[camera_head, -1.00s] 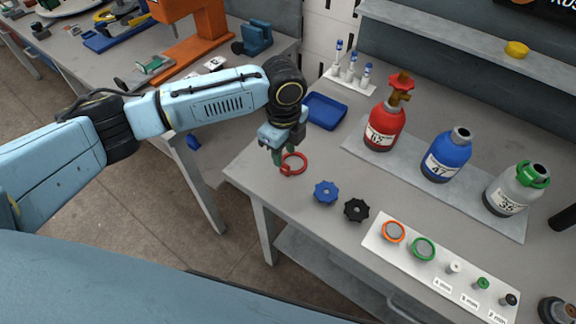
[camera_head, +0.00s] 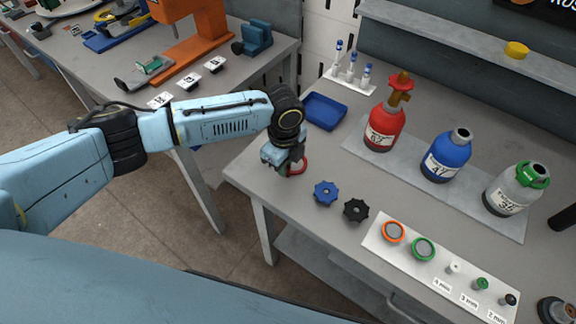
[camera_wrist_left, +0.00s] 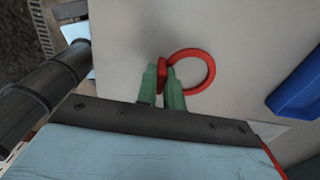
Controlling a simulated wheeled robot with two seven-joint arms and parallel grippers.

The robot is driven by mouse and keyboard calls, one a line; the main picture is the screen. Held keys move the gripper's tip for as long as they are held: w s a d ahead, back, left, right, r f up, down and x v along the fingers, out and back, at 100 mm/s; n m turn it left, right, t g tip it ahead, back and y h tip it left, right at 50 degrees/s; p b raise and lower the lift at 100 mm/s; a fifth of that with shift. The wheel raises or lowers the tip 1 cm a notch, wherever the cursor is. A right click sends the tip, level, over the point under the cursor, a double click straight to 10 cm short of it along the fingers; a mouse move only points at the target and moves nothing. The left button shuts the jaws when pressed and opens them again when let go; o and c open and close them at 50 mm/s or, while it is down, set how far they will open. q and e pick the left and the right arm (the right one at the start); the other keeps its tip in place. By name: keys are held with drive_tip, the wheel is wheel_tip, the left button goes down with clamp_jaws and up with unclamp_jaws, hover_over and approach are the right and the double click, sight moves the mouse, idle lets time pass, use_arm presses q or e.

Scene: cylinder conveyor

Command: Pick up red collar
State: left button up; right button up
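The red collar (camera_wrist_left: 211,69) is a ring with a short thick tab on its left side, low over or on the grey workbench. In the head view the red collar (camera_head: 301,166) shows just right of my left gripper (camera_head: 284,168), which hides part of it. In the wrist view the green fingers of my left gripper (camera_wrist_left: 163,80) stand close together, one on each side of the tab. The tab fills the gap between the fingertips, and the ring extends to the right. I cannot tell whether the collar touches the bench. My right gripper is not in view.
A blue tray (camera_head: 326,111) lies behind my gripper. A blue knob (camera_head: 326,192) and a black knob (camera_head: 356,210) lie to its front right. Red (camera_head: 384,128), blue (camera_head: 441,160) and grey (camera_head: 508,190) cylinders stand further right. A white strip (camera_head: 377,247) carries rings and small parts.

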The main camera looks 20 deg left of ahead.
use_arm(q)
clamp_jaws()
